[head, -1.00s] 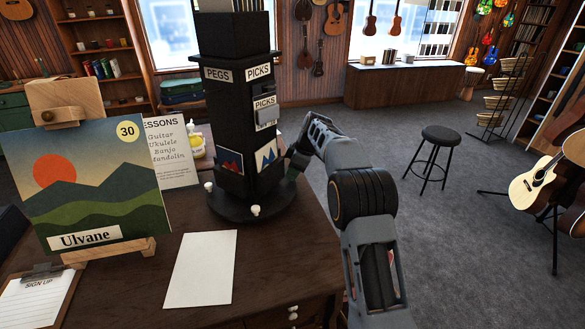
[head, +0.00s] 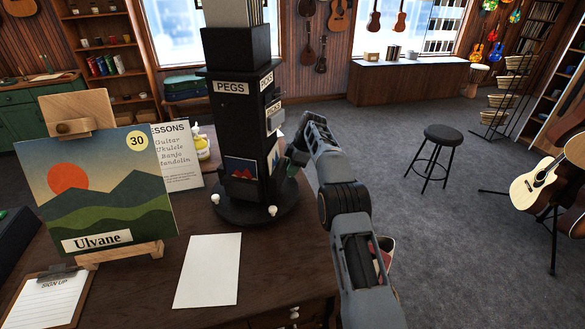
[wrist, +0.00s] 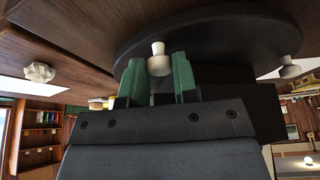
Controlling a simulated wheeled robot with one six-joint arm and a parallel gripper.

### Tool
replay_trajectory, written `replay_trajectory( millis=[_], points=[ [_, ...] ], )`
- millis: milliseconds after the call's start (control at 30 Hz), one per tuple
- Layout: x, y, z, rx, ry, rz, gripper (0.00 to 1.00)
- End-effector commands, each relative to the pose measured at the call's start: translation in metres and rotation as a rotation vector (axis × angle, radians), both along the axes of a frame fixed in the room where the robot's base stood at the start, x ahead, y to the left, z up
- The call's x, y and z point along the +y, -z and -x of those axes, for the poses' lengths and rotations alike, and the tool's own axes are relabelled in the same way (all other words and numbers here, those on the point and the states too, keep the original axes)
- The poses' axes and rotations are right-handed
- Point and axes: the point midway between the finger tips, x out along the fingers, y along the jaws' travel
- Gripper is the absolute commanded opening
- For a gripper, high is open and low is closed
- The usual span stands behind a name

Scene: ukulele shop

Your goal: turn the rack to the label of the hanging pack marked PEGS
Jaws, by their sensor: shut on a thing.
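The black rack (head: 237,125) stands on a round dark base (head: 235,212) on the wooden desk. Its face with the PEGS sign (head: 231,87) is turned toward the head camera; the face marked PICKS (head: 266,80) is at its right and seen at a slant. No hanging pack shows on the PEGS face. White knobs (head: 272,211) stick out around the base. In the wrist view my gripper (wrist: 160,78) has its green fingers shut on a white knob (wrist: 159,60) at the base rim. In the head view the fingers are mostly hidden behind the rack's right side.
A picture on an easel (head: 100,190), a lessons card (head: 180,155), a yellow bottle (head: 201,142), a white sheet (head: 208,270) and a sign-up clipboard (head: 45,300) are on the desk. A stool (head: 443,135) stands on the open floor to the right.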

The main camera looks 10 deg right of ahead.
Motion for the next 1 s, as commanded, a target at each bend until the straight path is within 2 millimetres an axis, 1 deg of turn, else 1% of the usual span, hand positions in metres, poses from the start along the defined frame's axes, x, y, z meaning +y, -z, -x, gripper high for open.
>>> replay_trajectory(
  millis=[533,567,633,867,1000],
  points=[
    [0.0001,-0.0018,-0.0016,-0.004,-0.007,0.0,0.0],
    [0.0001,-0.0018,-0.0016,-0.004,-0.006,0.0,0.3],
    [0.0,-0.0015,-0.0015,-0.004,-0.006,0.0,0.37],
    [-0.0003,-0.0009,-0.0013,-0.002,-0.007,0.0,0.37],
    [-0.0004,-0.0052,-0.0016,-0.003,-0.006,0.0,0.37]
  ],
)
